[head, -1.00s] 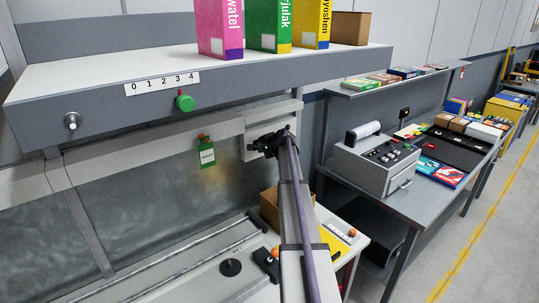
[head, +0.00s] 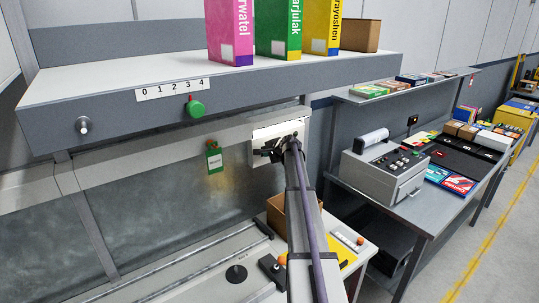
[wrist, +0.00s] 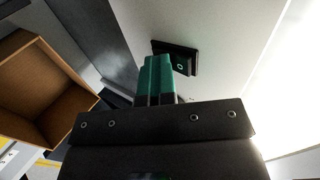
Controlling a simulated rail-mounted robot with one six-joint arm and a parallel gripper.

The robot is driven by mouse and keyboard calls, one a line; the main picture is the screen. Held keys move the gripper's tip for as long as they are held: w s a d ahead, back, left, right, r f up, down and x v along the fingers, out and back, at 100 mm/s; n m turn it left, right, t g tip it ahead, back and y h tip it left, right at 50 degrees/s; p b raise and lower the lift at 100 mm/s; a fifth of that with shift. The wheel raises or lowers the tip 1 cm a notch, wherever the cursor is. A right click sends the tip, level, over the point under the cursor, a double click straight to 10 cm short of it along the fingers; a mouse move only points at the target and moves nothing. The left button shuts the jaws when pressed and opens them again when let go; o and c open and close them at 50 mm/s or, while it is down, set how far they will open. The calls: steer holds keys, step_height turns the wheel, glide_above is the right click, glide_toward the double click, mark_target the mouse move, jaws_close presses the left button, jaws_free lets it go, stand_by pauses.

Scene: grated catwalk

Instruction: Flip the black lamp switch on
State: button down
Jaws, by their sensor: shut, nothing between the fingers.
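The black lamp switch (wrist: 167,47) shows in the wrist view as a dark plate with a rocker bearing a small green mark. It sits on a pale grey panel (wrist: 222,28). My gripper (wrist: 158,62) is shut, with its green fingertips together and empty, close beside the switch. I cannot tell whether they touch it. A bright lit surface (wrist: 285,75) fills the right of the wrist view. In the head view, my gripper (head: 272,152) is at the lit white lamp panel (head: 268,133) under the shelf; the switch is hidden there.
An open cardboard box (wrist: 35,90) lies left of my gripper in the wrist view. Above my arm, a shelf (head: 120,118) holds colored boxes and has a green knob (head: 195,109). A green tag (head: 214,158) hangs left of the lamp. A control console (head: 384,165) stands right.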

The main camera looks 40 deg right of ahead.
steer(key=shift+a+r+p, duration=0.1)
steer(key=shift+r+p, duration=0.2)
steer(key=shift+r, duration=0.35)
steer(key=shift+s, duration=0.1)
steer(key=f+p+v, duration=0.1)
steer(key=p+v, duration=0.5)
steer(key=v, duration=0.7)
steer(key=shift+s, duration=0.5)
